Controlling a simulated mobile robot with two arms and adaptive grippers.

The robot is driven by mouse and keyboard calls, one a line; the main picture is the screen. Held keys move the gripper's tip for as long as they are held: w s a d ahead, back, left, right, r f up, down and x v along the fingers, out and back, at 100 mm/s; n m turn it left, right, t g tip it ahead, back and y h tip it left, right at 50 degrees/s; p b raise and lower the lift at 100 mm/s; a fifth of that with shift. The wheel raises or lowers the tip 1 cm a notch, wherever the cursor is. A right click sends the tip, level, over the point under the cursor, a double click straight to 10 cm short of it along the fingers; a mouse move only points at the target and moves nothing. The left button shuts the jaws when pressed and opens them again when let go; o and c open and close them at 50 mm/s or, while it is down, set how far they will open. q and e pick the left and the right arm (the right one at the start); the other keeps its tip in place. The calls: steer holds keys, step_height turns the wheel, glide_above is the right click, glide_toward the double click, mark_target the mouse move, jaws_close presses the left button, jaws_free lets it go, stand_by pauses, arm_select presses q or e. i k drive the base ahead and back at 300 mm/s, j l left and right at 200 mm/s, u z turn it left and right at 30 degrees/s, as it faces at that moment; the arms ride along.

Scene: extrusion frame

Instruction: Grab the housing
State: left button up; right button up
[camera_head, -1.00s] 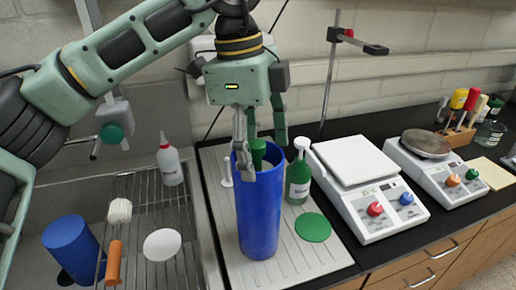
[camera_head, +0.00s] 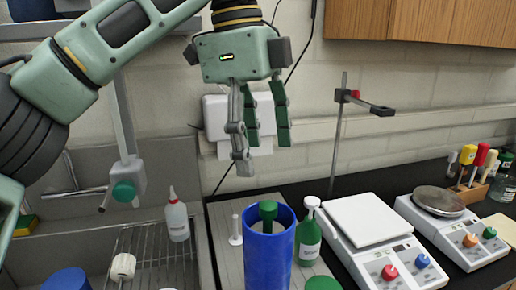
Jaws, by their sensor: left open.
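A tall blue open-topped cylinder (camera_head: 268,262), which I take for the housing, stands upright on the ribbed light drain board (camera_head: 226,250). A green rod-like piece with a rounded top (camera_head: 268,212) sits inside it and shows above the rim. My left gripper (camera_head: 264,155) hangs above the cylinder, fingers down, open and empty. A clear gap separates the fingertips from the green piece and the rim. The lower part of the cylinder is cut off by the picture's edge. My right gripper is not in view.
A green bottle (camera_head: 307,240) stands close to the cylinder's right, with a green disc (camera_head: 322,283) in front. A white bottle (camera_head: 177,216) and a blue cup (camera_head: 68,279) are at the sink, left.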

mark_target(268, 259)
steer(key=k, duration=1.5)
